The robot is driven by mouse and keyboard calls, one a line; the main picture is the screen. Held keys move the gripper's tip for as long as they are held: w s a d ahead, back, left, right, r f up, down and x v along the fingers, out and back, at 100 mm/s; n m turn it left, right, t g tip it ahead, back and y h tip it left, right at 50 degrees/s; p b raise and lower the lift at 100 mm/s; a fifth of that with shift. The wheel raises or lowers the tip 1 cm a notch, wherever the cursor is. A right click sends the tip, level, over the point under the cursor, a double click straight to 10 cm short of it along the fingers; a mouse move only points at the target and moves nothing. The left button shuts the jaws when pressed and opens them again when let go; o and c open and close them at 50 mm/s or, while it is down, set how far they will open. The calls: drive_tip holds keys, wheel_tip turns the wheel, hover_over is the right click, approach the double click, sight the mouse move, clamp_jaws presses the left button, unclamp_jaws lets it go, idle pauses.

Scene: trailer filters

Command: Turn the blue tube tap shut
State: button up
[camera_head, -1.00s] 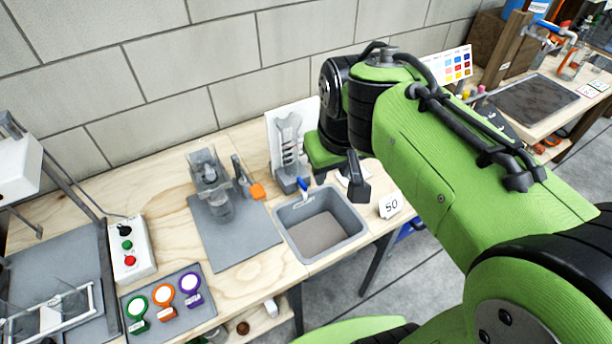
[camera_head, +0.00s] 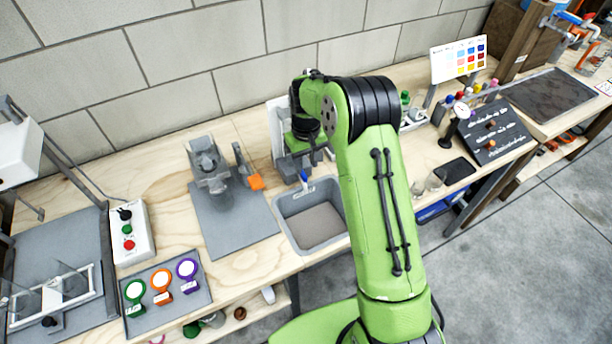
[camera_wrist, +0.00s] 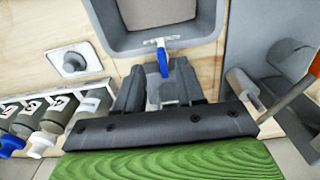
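A small tap with a blue handle (camera_head: 304,179) stands at the back rim of the grey sink (camera_head: 336,244). In the wrist view the blue handle (camera_wrist: 163,61) points down from a white crosspiece at the sink's rim. My gripper (camera_wrist: 160,82) points at the tap, its two dark fingers apart. The handle's lower end shows between the fingertips, over a grey block; whether they touch cannot be told. In the head view my arm partly hides my gripper (camera_head: 302,158). Blue and orange handled pipework (camera_head: 568,18) also shows at the far right; its details are too small to tell.
A grey stand with an orange handle (camera_head: 256,182) is left of the sink. A white upright panel (camera_head: 278,118) stands behind my gripper. Several grey cylinders (camera_wrist: 52,118) line the left of the wrist view. The bench between the stand and the control box (camera_head: 131,232) is partly clear.

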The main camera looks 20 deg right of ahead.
sight(306, 178)
wheel_tip(306, 178, down, 6)
clamp_jaws()
idle(0.3)
